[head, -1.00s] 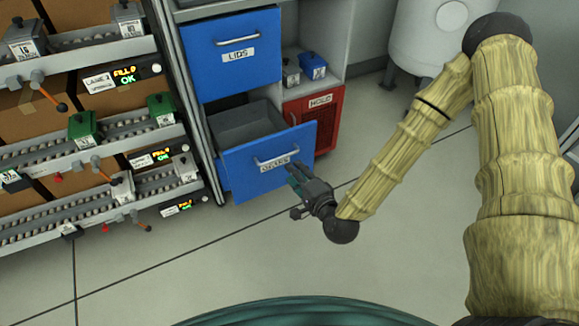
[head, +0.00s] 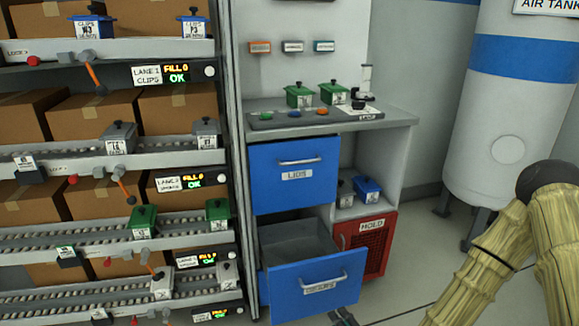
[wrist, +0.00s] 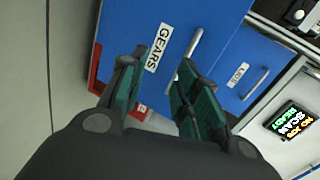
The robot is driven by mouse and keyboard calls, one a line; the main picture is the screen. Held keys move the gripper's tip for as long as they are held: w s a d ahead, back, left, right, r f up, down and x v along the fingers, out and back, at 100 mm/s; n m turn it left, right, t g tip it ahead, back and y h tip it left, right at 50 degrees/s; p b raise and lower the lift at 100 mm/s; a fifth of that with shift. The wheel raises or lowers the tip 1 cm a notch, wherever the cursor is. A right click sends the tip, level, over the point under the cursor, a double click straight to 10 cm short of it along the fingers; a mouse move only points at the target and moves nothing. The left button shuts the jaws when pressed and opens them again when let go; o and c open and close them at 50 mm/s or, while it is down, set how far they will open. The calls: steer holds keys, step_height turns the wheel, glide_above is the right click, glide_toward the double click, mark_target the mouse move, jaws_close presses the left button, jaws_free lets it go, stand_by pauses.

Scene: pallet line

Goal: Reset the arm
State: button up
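My gripper (wrist: 160,90) is open and empty in the wrist view, its two green-padded fingers apart. It is in front of the blue drawer labelled GEARS (wrist: 171,40), with the drawer's handle (wrist: 194,43) beyond the fingertips. In the head view only a dark bit of the gripper shows at the bottom edge, below the GEARS drawer (head: 292,285). That drawer stands pulled out and its visible inside looks empty. My arm is bent at the lower right of the head view.
The LIDS drawer (head: 290,190) above is blue. A red HOLD bin (head: 377,252) is beside the open drawer. A rack with conveyor lanes (head: 110,160) stands left, an air tank (head: 510,130) right. Clear floor (head: 395,290) lies in front of the HOLD bin.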

steer(key=s+f+n+g+h, duration=0.1)
steer(key=s+f+n+g, duration=0.7)
steer(key=s+f, duration=0.6)
steer(key=s+d+f+n+g+h, duration=0.2)
steer(key=s+d+n+g, duration=0.15)
steer(key=s, duration=0.35)
steer(key=s+d+f+n+g+h, duration=0.1)
steer(key=s+d+f+n+g, duration=0.2)
steer(key=s, duration=0.5)
step_height(320, 180, up, 25)
steer(key=m+p, duration=0.1)
steer(key=p, duration=2.3)
steer(key=shift+d+t, duration=0.3)
steer(key=shift+t, duration=0.15)
